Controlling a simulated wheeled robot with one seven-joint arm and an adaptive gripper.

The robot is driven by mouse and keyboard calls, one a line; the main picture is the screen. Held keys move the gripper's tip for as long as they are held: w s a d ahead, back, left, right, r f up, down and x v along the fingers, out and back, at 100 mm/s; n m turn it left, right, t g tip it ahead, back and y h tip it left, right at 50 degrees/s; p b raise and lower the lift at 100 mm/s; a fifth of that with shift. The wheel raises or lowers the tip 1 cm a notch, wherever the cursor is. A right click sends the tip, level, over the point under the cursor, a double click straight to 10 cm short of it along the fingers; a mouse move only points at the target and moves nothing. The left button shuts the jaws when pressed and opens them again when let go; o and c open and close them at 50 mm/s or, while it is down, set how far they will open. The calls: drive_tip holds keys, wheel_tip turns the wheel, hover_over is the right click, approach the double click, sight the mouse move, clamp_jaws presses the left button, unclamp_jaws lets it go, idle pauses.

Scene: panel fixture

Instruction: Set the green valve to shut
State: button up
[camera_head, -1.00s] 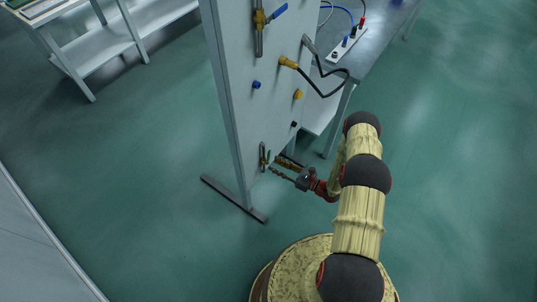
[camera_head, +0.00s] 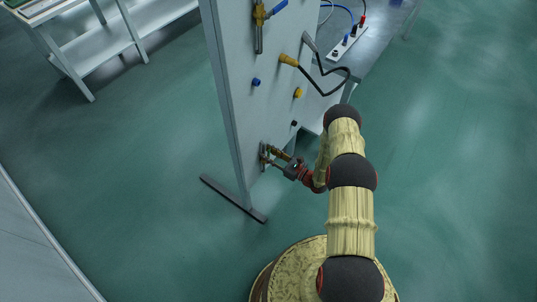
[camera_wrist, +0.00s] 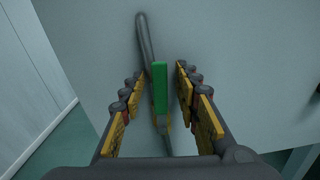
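The green valve handle (camera_wrist: 160,88) is low on the panel, on a grey pipe (camera_wrist: 146,40) that runs roughly vertically. In the wrist view the handle stands between the two fingers of my gripper (camera_wrist: 158,98). The fingers are open, with a gap on both sides of the handle. In the head view my gripper (camera_head: 277,156) is at the low valve and covers most of it; only a bit of its pipe (camera_head: 263,157) shows. The exact angle of the handle to the pipe is hard to tell.
The upright panel (camera_head: 238,100) also carries a blue-handled valve (camera_head: 270,14), a blue knob (camera_head: 256,82), a yellow knob (camera_head: 298,92) and a yellow plug (camera_head: 289,61) with a black cable. A panel foot (camera_head: 234,198) lies on the floor. Open floor (camera_head: 440,180) is at the right.

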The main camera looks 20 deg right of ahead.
drive_tip(key=shift+c, duration=0.6)
clamp_jaws()
